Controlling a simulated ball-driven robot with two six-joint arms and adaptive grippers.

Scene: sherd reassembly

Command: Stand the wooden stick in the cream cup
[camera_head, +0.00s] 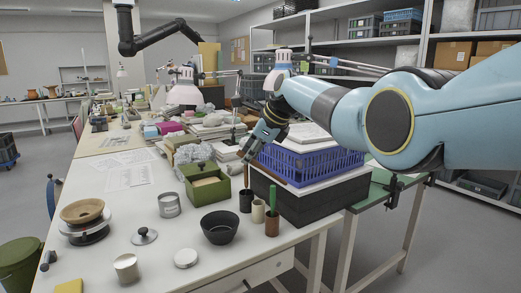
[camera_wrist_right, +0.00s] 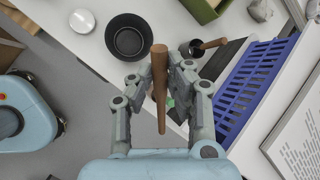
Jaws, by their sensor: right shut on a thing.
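My right gripper (camera_head: 250,152) is above and behind these cups, in front of the blue crate. It is shut on the wooden stick (camera_wrist_right: 159,85), a brown tapered rod that crosses between the fingers in the right wrist view. In the head view the held stick (camera_head: 270,175) slants down to the right, tilted and apart from the cream cup. I cannot make out the cream cup in the wrist view. My left gripper is not in view.
A black bowl (camera_head: 220,227) is left of the cups, with a green box (camera_head: 207,186) behind. A blue crate (camera_head: 310,163) sits on a black block (camera_head: 310,205) to the right. The table's front edge is close.

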